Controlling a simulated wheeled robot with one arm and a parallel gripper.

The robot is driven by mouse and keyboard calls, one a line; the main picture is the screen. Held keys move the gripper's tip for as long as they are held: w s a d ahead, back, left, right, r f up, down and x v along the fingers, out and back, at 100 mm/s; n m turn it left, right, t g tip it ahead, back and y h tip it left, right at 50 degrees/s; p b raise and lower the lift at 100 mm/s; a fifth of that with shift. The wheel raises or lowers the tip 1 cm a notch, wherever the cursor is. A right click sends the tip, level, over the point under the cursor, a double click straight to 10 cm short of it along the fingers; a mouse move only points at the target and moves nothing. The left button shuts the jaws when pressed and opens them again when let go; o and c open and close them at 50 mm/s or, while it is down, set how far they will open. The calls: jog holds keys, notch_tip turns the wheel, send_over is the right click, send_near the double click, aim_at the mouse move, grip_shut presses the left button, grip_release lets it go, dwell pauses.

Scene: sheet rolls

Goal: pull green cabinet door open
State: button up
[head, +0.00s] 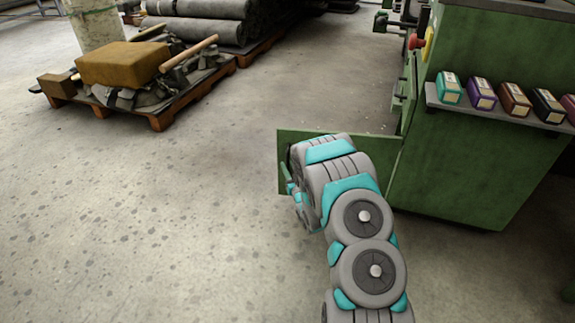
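The green cabinet (480,165) stands at the right in the head view. Its green door (375,147) is a flat panel that stands out to the left from the cabinet's near left edge, so it is swung open. A dark handle (288,167) shows near the door's free left end. My gripper (292,190) is at that left end, beside the handle. My grey and teal arm hides the middle of the door and most of the gripper. I cannot tell whether the fingers are closed on the handle.
A shelf (490,112) on the cabinet's side holds several small coloured boxes. A red button (416,41) is above. The concrete floor (140,240) left of the door is clear.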

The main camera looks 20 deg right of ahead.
jog(key=s, duration=0.6)
jog(key=shift+a, duration=0.2)
